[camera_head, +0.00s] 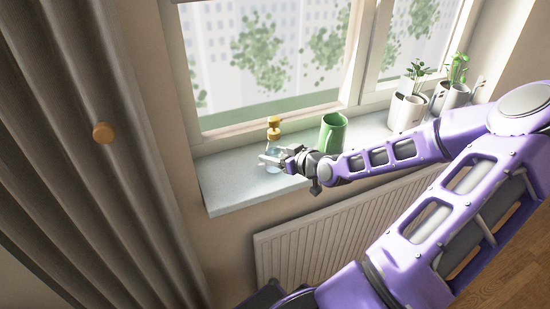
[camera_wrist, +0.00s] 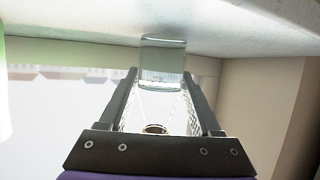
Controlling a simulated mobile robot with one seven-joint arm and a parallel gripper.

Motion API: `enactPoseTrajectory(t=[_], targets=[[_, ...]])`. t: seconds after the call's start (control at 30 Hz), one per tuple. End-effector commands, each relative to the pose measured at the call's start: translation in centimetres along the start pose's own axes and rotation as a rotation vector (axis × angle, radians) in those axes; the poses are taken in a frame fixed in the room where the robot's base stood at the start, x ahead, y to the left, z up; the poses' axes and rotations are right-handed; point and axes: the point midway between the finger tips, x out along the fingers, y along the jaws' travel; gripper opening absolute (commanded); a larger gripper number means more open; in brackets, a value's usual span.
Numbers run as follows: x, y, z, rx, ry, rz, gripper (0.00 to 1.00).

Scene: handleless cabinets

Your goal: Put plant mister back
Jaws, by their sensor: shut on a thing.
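The plant mister, with a clear glass body and a brass top (camera_head: 274,124), stands upright at the left part of the windowsill (camera_head: 228,178). My gripper (camera_head: 272,159) reaches it from the right and is shut on its glass body. In the wrist view, which shows the sill at the top, the glass body (camera_wrist: 163,62) is between the two fingers of my gripper (camera_wrist: 160,77). A brass part (camera_wrist: 155,129) shows lower down between them. The mister's base is at or very close to the sill; I cannot tell whether it touches.
A green jug (camera_head: 333,132) stands on the sill right of the mister, close to my arm. Potted plants in white pots (camera_head: 405,113) stand farther right. A grey curtain (camera_head: 95,200) with a round wooden knob (camera_head: 103,132) is at left. A radiator (camera_head: 315,235) is below the sill.

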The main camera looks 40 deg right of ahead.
Motion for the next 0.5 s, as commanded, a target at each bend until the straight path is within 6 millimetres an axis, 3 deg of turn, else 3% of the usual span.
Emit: enactPoseTrajectory(t=[0.37, 0.4, 0.5], targets=[[0.26, 0.0, 0.5, -0.001, 0.002, 0.0, 0.0], [0.21, 0.0, 0.43, -0.001, 0.001, 0.0, 0.72], [0.2, 0.01, 0.43, -0.001, 0.001, 0.0, 0.9]])
